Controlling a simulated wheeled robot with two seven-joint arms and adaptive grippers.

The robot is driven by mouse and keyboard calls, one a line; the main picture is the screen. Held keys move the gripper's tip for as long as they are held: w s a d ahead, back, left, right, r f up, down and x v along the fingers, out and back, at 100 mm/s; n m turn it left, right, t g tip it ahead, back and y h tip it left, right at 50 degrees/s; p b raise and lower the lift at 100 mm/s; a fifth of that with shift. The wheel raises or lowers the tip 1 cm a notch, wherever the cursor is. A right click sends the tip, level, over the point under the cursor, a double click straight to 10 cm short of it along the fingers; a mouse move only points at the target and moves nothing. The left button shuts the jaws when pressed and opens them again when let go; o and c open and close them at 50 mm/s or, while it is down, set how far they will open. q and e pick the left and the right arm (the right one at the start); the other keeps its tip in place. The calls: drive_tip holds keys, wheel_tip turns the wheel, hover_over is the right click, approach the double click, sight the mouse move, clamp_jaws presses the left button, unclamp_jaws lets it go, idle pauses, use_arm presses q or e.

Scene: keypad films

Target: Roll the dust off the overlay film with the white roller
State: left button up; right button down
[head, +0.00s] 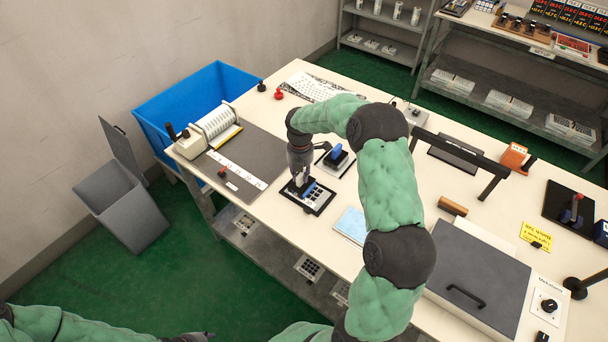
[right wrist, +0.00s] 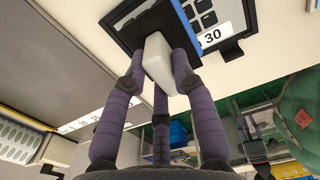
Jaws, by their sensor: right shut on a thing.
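My right gripper (head: 298,186) points down over the overlay film (head: 318,193), which lies on a black-bordered board on the table. In the right wrist view the gripper (right wrist: 162,65) is shut on the white roller (right wrist: 157,62), a pale block between the fingers. The film (right wrist: 205,18) shows there with dark key windows, a blue strip and the number 30. A black patch lies under the roller; whether the roller touches the film I cannot tell. Dust is too small to make out. My left arm shows at the bottom left; its gripper (head: 190,337) is cut by the edge.
A blue-handled tool (head: 336,155) on a dark base stands just behind the film. A light blue pad (head: 352,225) lies to its right. A grey mat with a ruler strip (head: 237,168) and a roll holder (head: 212,128) are left. A large grey press (head: 475,270) stands right.

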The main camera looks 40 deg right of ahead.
sight(309, 189)
drive_tip(key=shift+w+a+p, duration=0.25)
drive_tip(key=shift+w, duration=0.4)
drive_tip(key=shift+w+a+p, duration=0.2)
drive_tip(key=shift+w+p, duration=0.05)
drive_tip(key=shift+w, duration=0.35)
drive_tip(key=shift+s+d+p, duration=0.2)
drive_tip(key=shift+s+d, duration=0.05)
drive_tip(key=shift+s, duration=0.5)
drive_tip(key=shift+s+d+p, duration=0.2)
drive_tip(key=shift+s+d, duration=0.05)
drive_tip(key=shift+s, duration=0.55)
drive_tip(key=shift+s+d+p, duration=0.2)
drive_tip(key=shift+s+d, duration=0.05)
drive_tip(key=shift+s, duration=0.5)
drive_tip(key=shift+s+d+f, duration=0.1)
drive_tip(key=shift+s+d, duration=0.05)
drive_tip(key=shift+s, duration=0.55)
drive_tip(key=shift+s+d+p, duration=0.3)
drive_tip(key=shift+s+p, duration=0.2)
drive_tip(key=shift+s, duration=0.5)
drive_tip(key=shift+s+d+p, duration=0.25)
drive_tip(key=shift+s+p, duration=0.2)
drive_tip(key=shift+s, duration=0.55)
wheel_tip(309, 189, up, 7)
drive_tip(key=p, duration=0.5)
drive_tip(key=shift+p, duration=0.4)
drive_tip(key=shift+w, duration=0.15)
